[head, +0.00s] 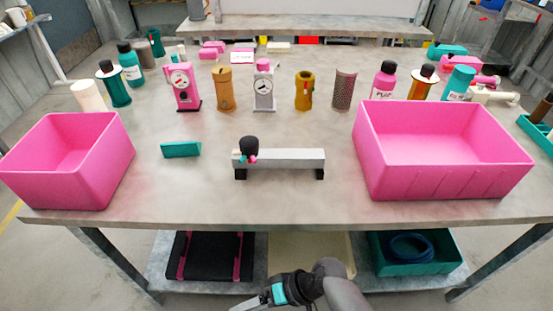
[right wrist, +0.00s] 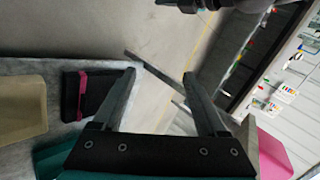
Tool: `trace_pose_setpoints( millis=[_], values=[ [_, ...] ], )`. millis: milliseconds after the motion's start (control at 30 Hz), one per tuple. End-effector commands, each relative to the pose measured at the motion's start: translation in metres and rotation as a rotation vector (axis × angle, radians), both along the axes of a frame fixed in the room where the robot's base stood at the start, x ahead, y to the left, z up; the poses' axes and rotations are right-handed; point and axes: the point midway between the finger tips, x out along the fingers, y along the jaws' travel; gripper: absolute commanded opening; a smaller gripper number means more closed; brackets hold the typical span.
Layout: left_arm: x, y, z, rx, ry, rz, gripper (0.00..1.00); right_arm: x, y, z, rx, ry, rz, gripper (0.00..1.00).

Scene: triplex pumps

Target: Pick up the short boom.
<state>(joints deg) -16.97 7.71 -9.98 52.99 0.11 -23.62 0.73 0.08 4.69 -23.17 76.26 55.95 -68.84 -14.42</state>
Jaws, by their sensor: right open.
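A light grey bar (head: 295,158) lies across two black feet near the front middle of the table. It may be the short boom, but I cannot tell for sure. A dark round knob (head: 249,144) with small pink and teal parts sits at its left end. My right gripper (head: 255,301) is low at the bottom of the head view, in front of the table and well away from the bar. In the right wrist view its two fingers (right wrist: 159,74) are spread with nothing between them. My left gripper is not in view.
Pink bins stand at the table's left (head: 66,185) and right (head: 445,180). A teal block (head: 181,150) lies left of the bar. Several gauges, cylinders and bottles line the back. The lower shelf holds a black tray (head: 210,258) and a teal bin (head: 415,268). Table around the bar is clear.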

Motion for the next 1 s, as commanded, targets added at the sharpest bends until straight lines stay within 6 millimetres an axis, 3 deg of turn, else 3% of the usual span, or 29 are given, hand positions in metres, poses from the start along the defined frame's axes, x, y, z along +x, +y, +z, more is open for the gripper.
trace_pose_setpoints(
  millis=[100, 267, 600, 800, 1000],
  values=[
    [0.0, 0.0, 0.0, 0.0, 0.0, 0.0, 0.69, -0.003, 0.037, 0.064, 0.191, -0.016, 0.147, 0.75],
    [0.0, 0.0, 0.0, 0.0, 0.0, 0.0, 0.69, -0.024, 0.067, 0.152, 0.447, -0.049, 0.384, 0.75],
    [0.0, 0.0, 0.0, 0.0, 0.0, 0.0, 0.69, 0.062, 0.067, 0.255, 0.398, 0.093, 0.121, 0.75],
    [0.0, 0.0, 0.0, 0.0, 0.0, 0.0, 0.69, 0.096, 0.062, 0.322, 0.401, 0.185, -0.033, 0.75],
    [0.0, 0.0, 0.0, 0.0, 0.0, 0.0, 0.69, 0.118, 0.054, 0.39, 0.428, 0.289, -0.177, 0.75]
  ],
)
